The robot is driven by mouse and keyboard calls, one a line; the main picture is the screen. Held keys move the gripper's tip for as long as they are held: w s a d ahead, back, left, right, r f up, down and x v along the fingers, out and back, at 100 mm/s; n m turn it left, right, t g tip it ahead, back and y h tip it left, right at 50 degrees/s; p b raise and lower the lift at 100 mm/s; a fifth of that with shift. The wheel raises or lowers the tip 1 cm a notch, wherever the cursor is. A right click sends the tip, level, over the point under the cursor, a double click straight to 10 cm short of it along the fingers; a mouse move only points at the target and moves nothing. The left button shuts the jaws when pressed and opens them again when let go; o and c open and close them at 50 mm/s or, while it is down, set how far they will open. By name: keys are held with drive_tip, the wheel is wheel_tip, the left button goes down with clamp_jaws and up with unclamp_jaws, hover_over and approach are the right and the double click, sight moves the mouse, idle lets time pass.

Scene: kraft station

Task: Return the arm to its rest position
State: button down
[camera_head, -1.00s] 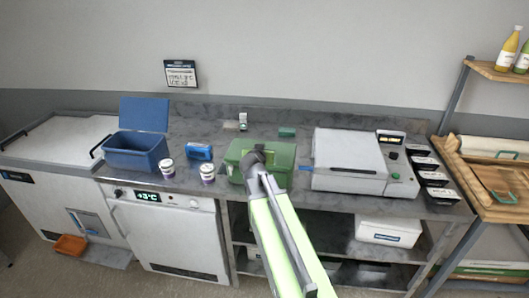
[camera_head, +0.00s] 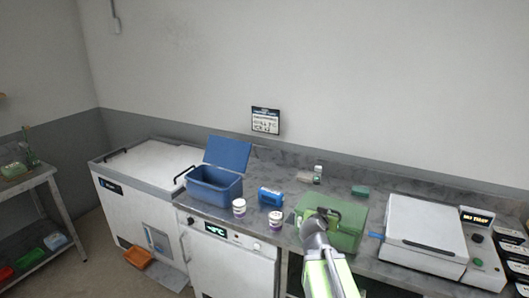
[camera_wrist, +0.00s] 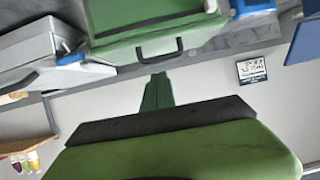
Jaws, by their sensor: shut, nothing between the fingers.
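My arm reaches up from the bottom of the head view. My gripper (camera_head: 317,224) shows small and dark at its end, in front of the green box (camera_head: 345,232) on the counter, and overlaps it in the picture. I cannot tell from the head view whether they touch. In the wrist view, which is turned over, my gripper (camera_wrist: 157,92) is shut with nothing between its fingers. The green box with its dark handle (camera_wrist: 160,52) shows beyond the fingertips, apart from them in the picture.
The grey counter (camera_head: 400,269) holds a blue open cooler (camera_head: 215,190), two cups (camera_head: 239,208), a blue pack (camera_head: 270,196) and a white-topped machine (camera_head: 425,228). A white chest (camera_head: 147,168) stands left.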

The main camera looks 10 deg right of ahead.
drive_tip(key=s+a+f+g+y, duration=0.3)
drive_tip(key=s+a+f+g, duration=0.25)
drive_tip(key=a+f, duration=0.3)
drive_tip(key=s+a+f+n+g+y, duration=0.2)
drive_tip(key=s+a+f+n, duration=0.1)
drive_tip(key=s, duration=0.3)
drive_tip(key=s+a+f+n+g+y, duration=0.2)
drive_tip(key=s+a+f+n+g, duration=0.1)
drive_tip(key=s+a, duration=0.2)
drive_tip(key=shift+s+n, duration=0.4)
drive_tip(key=shift+s, duration=0.4)
drive_tip(key=shift+g, duration=0.25)
